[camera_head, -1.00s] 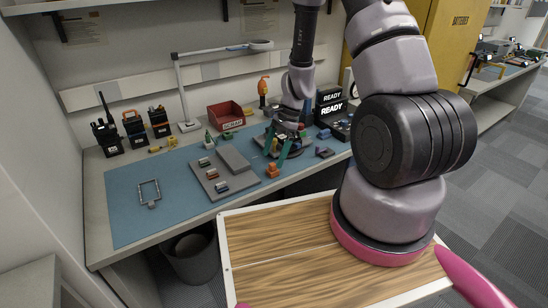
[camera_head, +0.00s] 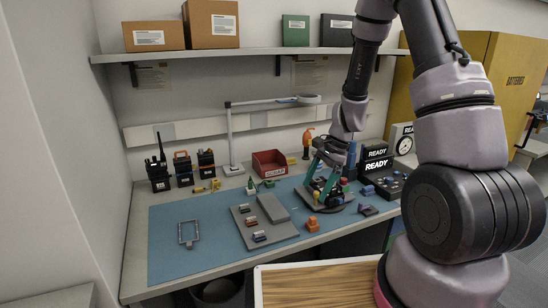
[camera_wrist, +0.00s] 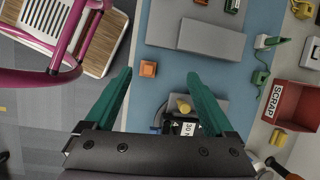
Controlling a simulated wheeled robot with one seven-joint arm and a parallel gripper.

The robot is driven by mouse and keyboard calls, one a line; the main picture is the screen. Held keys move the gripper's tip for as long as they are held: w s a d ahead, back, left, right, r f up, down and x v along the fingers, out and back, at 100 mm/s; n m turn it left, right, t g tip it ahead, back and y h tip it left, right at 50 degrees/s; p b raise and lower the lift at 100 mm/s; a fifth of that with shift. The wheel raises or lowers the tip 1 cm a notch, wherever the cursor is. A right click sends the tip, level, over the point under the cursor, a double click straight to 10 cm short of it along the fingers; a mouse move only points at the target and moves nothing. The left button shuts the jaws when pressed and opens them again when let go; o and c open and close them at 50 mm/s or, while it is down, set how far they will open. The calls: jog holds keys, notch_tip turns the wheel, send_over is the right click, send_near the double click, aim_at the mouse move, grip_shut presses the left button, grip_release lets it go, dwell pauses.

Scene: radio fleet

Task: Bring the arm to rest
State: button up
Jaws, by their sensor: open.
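My gripper (camera_head: 324,182) is above the right part of the blue mat (camera_head: 170,253) on the workbench, pointing down. In the wrist view my gripper (camera_wrist: 158,95) has its two green fingers spread wide apart, with nothing between them but the view of the bench below. An orange block (camera_head: 312,224) lies on the mat just left of the stand and also shows in the wrist view (camera_wrist: 148,68). Whether the fingers touch anything on the stand I cannot tell.
A grey tray (camera_head: 285,235) with small coloured parts lies on the mat. A red scrap bin (camera_head: 270,163), a lamp (camera_head: 231,135) and several radios (camera_head: 158,175) stand behind. READY boxes (camera_head: 375,163) stand right of the arm. A shelf (camera_head: 260,52) with boxes runs above.

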jog(key=s+d+r+n+t, duration=0.1)
jog(key=s+r+n+t, duration=0.15)
jog(key=r, duration=0.85)
jog(key=s+d+r+n+t, duration=0.1)
jog(key=s+r+n, duration=0.15)
jog(key=r, duration=0.85)
jog(key=s+d+r+n+t+h, duration=0.2)
jog(key=s+d+r+n+t, duration=0.1)
jog(key=s+r, duration=0.8)
jog(key=shift+r+n+t, duration=0.5)
jog(key=shift+r+t, duration=0.15)
jog(key=shift+r, duration=0.05)
jog(key=shift+d, duration=0.1)
